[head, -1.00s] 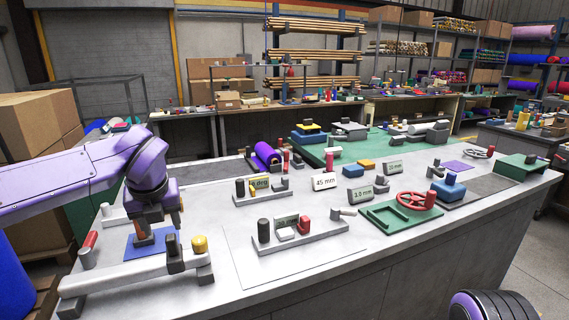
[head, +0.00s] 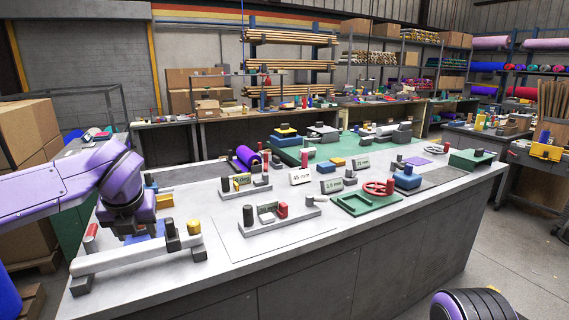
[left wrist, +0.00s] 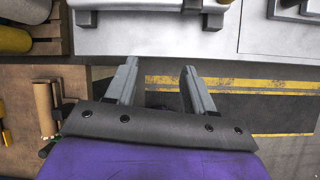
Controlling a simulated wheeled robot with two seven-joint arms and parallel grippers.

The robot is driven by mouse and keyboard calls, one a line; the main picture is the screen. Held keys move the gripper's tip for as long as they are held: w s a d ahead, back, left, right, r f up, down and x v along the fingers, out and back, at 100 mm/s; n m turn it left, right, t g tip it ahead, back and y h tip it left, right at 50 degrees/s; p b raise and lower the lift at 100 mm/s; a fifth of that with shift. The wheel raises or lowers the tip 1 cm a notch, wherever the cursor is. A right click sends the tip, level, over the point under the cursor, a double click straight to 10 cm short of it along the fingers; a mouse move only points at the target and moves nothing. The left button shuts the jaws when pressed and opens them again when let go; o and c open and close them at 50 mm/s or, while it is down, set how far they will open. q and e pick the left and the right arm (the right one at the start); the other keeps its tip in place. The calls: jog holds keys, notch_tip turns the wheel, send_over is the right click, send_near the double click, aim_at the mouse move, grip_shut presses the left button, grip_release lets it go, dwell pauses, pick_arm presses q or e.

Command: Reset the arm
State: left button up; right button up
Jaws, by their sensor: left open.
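My left arm comes in from the left in the head view, and its gripper (head: 128,222) shows dark and partly hidden at the left end of the workbench (head: 330,228). In the left wrist view the two grey fingers (left wrist: 160,88) stand apart with nothing between them. Floor with yellow stripes shows beyond them, and the bench edge lies above them in that picture. A blue sheet (head: 146,238) shows partly behind the gripper.
A long pale bar fixture (head: 130,254) with a yellow knob (head: 194,227) lies close to the left gripper. Labelled gauges, a green tray (head: 365,204) with a red wheel and a purple roll (head: 247,157) stand farther along. Cardboard boxes (head: 25,125) stand at left.

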pick_arm(q)
notch_tip(320, 180, down, 12)
jog(key=w+m+t+y, duration=0.2)
jog(key=m+t+y, duration=0.15)
jog(key=m, duration=0.75)
jog(key=s+d+f+m, duration=0.1)
jog(key=s+f+m, duration=0.15)
jog(key=f, duration=0.25)
jog(key=s+d+f+m+h, duration=0.1)
jog(key=s+f+m, duration=0.1)
jog(key=f+m, duration=0.25)
jog(key=s+d+f+m, duration=0.1)
jog(key=s+f+m, duration=0.15)
jog(key=f, duration=0.35)
jog(key=s+f+m+g, duration=0.1)
jog(key=s+f+m, duration=0.3)
jog(key=s, duration=0.6)
jog(key=s+a+f+m+g+h, duration=0.1)
jog(key=s+f+m, duration=0.3)
jog(key=s+f, duration=0.4)
jog(key=s+a+f+m+g+h, duration=0.1)
jog(key=s+f+m+g, duration=0.2)
jog(key=s, duration=0.9)
notch_tip(320, 180, down, 4)
jog(key=shift+a+r+m, duration=0.1)
jog(key=shift+a+m, duration=0.15)
jog(key=shift+m, duration=0.5)
